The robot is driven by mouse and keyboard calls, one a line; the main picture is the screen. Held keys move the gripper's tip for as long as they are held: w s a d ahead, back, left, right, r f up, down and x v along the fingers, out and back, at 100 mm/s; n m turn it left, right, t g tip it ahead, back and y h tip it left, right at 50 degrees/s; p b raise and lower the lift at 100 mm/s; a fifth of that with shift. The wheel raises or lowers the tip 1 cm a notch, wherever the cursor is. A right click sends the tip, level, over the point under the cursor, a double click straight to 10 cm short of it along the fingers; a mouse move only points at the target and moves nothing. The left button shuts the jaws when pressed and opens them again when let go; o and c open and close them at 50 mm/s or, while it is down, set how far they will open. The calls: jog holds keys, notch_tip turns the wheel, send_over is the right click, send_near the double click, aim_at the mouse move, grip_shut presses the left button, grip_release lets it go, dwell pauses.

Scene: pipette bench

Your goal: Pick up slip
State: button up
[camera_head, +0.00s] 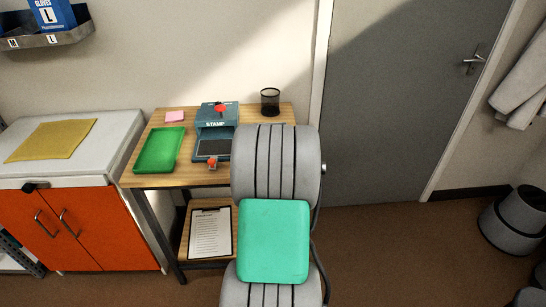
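A small flat pink slip (174,116) lies at the back left of the wooden table, beyond a green tray (143,163) and left of the blue-grey stamp machine (218,116). It appears to lie flat, and nothing covers it. Whether it is one sheet or a stack is too small to tell. My grey and teal arm fills the lower middle of the picture, in front of the table's right part. My gripper does not show, so its state and its distance from the slip cannot be seen.
The stamp machine has a dark pad and red parts. A black mesh cup (270,101) stands at the back right. A clipboard (210,232) rests on the lower shelf. An orange-doored cabinet (85,232) bearing a yellow cloth (51,140) stands left. A grey door (405,95) is right.

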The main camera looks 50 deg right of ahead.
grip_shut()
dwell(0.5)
